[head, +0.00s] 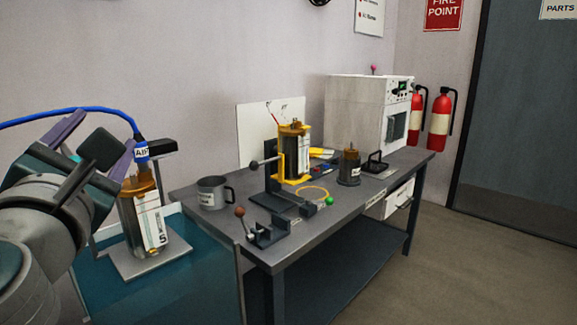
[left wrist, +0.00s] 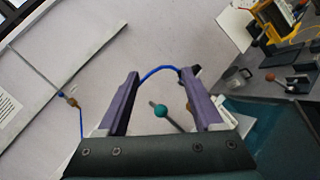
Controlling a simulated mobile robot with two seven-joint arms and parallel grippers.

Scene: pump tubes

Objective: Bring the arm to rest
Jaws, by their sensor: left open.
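My left gripper (head: 108,128) is at the left of the head view, its two purple fingers spread apart. In the left wrist view the gripper (left wrist: 160,74) is open with nothing between the fingertips. A blue hose (head: 68,114) passes behind the gripper to a blue connector (head: 141,150) labelled AIR, atop an amber-capped cylinder (head: 151,222). The cylinder stands upright on a grey plate (head: 175,252) at the teal tank (head: 205,285). The gripper is beside the connector; I cannot tell the gap. The hose (left wrist: 157,69) also shows beyond the fingers in the wrist view.
The grey bench (head: 345,202) holds a metal mug (head: 213,192), a yellow-framed pump (head: 294,155), a clamp with a red-brown knob (head: 266,233), a small dark pot (head: 349,168) and a white cabinet (head: 355,112). Fire extinguishers (head: 440,124) hang behind. The floor at right is clear.

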